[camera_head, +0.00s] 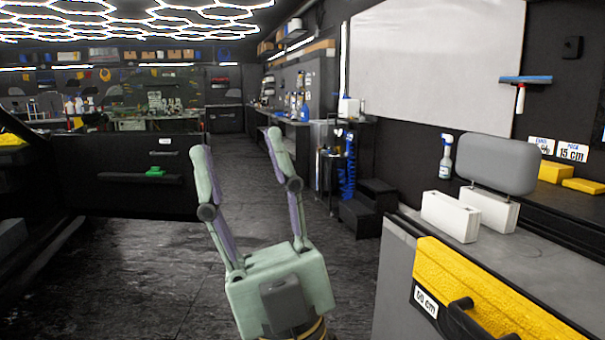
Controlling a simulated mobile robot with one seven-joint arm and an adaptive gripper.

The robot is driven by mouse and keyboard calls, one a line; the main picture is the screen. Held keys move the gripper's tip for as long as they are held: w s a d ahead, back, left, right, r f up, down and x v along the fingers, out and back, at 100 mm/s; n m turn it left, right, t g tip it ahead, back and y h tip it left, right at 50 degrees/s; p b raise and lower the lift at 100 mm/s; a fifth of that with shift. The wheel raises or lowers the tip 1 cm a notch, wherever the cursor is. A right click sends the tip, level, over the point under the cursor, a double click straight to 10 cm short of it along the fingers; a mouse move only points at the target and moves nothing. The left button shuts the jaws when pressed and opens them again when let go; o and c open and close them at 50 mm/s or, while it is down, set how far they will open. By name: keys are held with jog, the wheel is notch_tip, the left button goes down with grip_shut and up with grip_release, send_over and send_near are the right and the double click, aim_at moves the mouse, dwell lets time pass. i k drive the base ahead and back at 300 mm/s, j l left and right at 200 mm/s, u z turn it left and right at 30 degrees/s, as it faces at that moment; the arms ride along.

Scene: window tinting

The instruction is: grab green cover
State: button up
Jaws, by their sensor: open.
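A small bright green piece (155,171), the only bright green thing I can make out, sits on a ledge of a dark panel (110,195) that looks like a car door. It is at the left of the view and too small to make out its details. My gripper (235,140) is in the middle of the view, pale green and purple, its two fingers spread wide with nothing between them. It points away from me. In the picture, the green piece lies to the left of the left finger.
Black steps (365,215) stand behind. The dark floor (160,270) between is clear.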

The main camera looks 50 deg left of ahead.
aim_at(155, 171)
jog(key=u, duration=2.5)
jog(key=i+j+u, duration=0.1)
jog(key=i+u, duration=0.2)
jog(key=i, duration=0.4)
jog(key=i+u, duration=0.15)
jog(key=i, duration=1.3)
jog(key=i+z, duration=0.1)
jog(key=i, duration=0.35)
jog(key=i+j+z, duration=0.15)
jog(key=i, duration=0.3)
jog(key=i+j+z, duration=0.1)
jog(key=i, duration=0.4)
jog(key=i+j+z, duration=0.3)
jog(key=i+z, duration=0.15)
jog(key=i+j+z, duration=0.4)
jog(key=i, duration=0.25)
jog(key=j, duration=0.1)
